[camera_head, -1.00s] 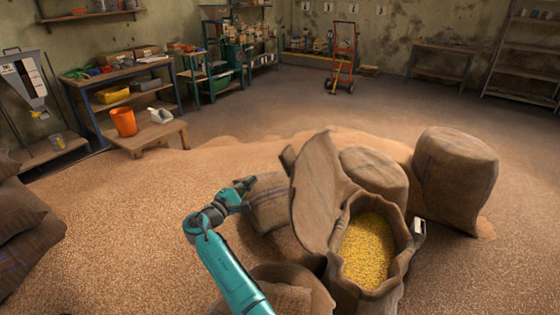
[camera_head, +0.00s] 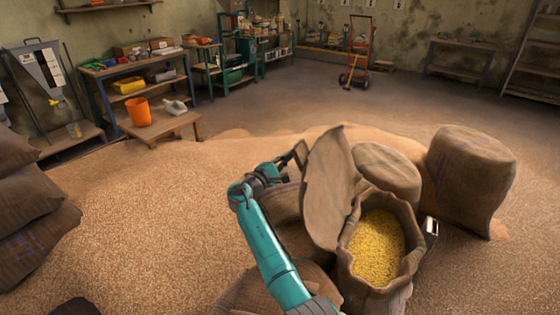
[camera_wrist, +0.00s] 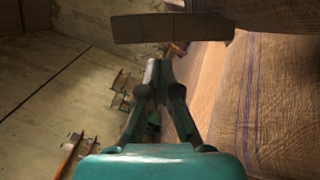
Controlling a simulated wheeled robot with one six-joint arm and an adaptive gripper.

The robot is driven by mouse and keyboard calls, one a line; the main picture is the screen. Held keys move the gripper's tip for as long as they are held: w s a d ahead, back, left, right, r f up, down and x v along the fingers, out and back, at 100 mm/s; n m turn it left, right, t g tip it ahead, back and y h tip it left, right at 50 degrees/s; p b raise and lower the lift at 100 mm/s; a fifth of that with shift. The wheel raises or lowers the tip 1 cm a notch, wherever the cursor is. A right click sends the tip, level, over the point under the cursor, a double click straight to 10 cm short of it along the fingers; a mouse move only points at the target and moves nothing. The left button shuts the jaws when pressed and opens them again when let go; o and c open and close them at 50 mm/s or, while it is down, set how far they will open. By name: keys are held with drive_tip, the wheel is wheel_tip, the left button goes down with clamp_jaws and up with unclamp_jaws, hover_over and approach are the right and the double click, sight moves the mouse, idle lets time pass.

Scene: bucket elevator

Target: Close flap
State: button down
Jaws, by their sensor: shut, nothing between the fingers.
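The flap (camera_head: 328,190) is a brown burlap panel that stands upright, tilted, at the left of an open sack (camera_head: 352,274) of yellow grain (camera_head: 378,248). A short dark tab (camera_head: 300,153) sticks out at the flap's upper left edge. My gripper (camera_head: 287,162) is shut and empty, just left of the flap near this tab. In the wrist view my gripper (camera_wrist: 158,68) points toward a flat brown bar (camera_wrist: 170,28) ahead of its tips, probably the tab. I cannot tell whether they touch. Striped burlap (camera_wrist: 265,95) fills the right side of that view.
Two closed sacks (camera_head: 388,174) (camera_head: 470,172) stand behind and right of the open sack. A small white-faced box (camera_head: 431,228) is at its right side. A low wooden table (camera_head: 172,128) holds an orange bucket (camera_head: 139,112).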

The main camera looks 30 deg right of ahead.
drive_tip(key=shift+s+d+r, duration=0.4)
drive_tip(key=shift+s, duration=0.3)
